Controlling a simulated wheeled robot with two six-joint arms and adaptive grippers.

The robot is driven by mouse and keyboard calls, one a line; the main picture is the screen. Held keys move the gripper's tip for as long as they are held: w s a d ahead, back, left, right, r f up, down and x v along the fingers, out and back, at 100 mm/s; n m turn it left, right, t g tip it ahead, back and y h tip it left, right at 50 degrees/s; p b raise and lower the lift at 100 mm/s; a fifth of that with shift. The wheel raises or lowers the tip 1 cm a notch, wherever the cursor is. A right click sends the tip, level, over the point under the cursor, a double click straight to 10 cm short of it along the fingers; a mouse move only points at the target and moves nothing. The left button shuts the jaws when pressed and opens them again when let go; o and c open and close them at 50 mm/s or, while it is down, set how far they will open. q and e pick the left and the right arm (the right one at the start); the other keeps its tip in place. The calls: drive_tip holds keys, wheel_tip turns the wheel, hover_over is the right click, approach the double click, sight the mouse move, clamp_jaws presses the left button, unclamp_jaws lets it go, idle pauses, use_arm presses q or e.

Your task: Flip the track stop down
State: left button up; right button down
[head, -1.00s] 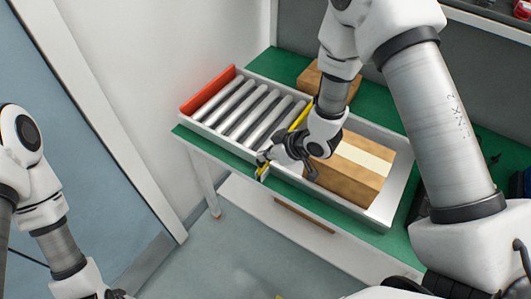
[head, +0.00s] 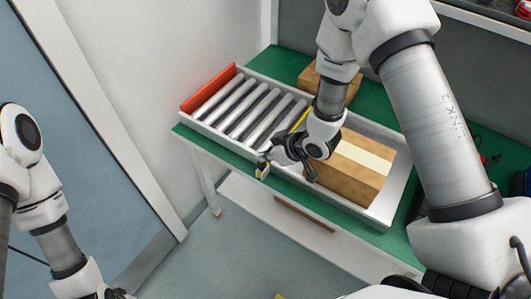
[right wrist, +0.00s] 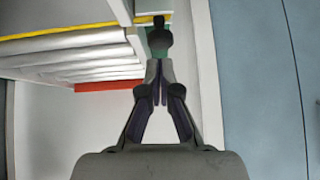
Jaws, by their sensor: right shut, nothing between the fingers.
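The track stop is a yellow bar (head: 299,121) across the roller track, between the rollers and a taped brown box. It shows as a thin strip lying low, partly hidden by my right arm. In the right wrist view it is the yellow strip (right wrist: 60,37) at upper left. A dark knob (right wrist: 159,38) stands at its end, just beyond my fingertips. My right gripper (head: 265,161) is at the track's near side, by the yellow-and-pale end piece (head: 262,173). Its fingers (right wrist: 159,85) are together and empty; contact with the knob cannot be told. My left gripper's fingers are below the picture.
The taped box (head: 352,178) sits in the white tray right of the stop. A second box (head: 320,78) stands behind it on the green bench (head: 283,62). A red end plate (head: 208,88) closes the rollers' left end.

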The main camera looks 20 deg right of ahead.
wheel_tip(320, 180, up, 4)
drive_tip(key=shift+w+f+p, duration=0.15)
drive_tip(key=shift+p, duration=0.8)
use_arm(q)
drive_tip(key=b, duration=0.2)
drive_tip(key=shift+s+r+b, duration=0.35)
drive_tip(key=shift+b, duration=0.05)
use_arm(e)
drive_tip(key=v, duration=0.9)
drive_tip(key=shift+s+d+f, duration=0.15)
drive_tip(key=shift+s+d, duration=0.05)
drive_tip(key=shift+s, duration=0.3)
use_arm(q)
drive_tip(key=shift+w, duration=0.1)
use_arm(e)
drive_tip(key=shift+f, duration=0.1)
